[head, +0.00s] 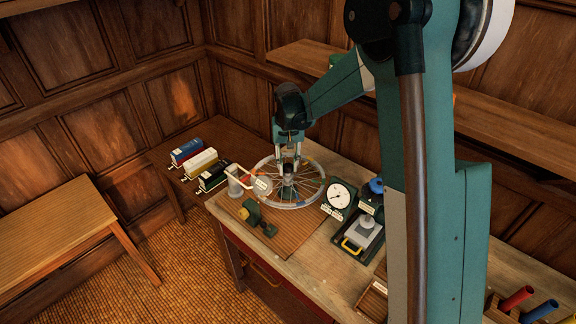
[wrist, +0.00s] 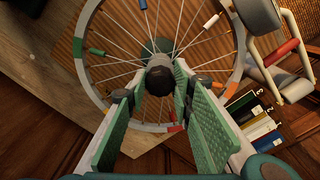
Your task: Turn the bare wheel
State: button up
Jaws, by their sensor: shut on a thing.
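My gripper (head: 289,168) points down over the hub. In the wrist view my gripper (wrist: 155,82) has its green ribbed fingers on either side of the knob, shut on it. The fingertips partly hide the hub's sides.
A white bent arm with a round head (head: 262,186) reaches over the rim's left side. A dial gauge (head: 339,196) and a small device with a yellow handle (head: 357,236) stand at right. A green clamp-like tool (head: 258,217) is in front. Blue, yellow and black boxes (head: 200,162) lie at left.

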jog(key=shift+n, duration=0.4)
jog(key=n+b, duration=0.3)
jog(key=n, duration=0.2)
jog(key=shift+f+b, duration=0.1)
jog(key=shift+b, duration=0.2)
jog(key=n+b, duration=0.2)
jog(key=n, duration=0.4)
jog(key=shift+d, duration=0.1)
jog(key=shift+w, duration=0.1)
jog(key=o, duration=1.2)
jog(key=shift+r, duration=0.2)
jog(key=shift+r, duration=5.95)
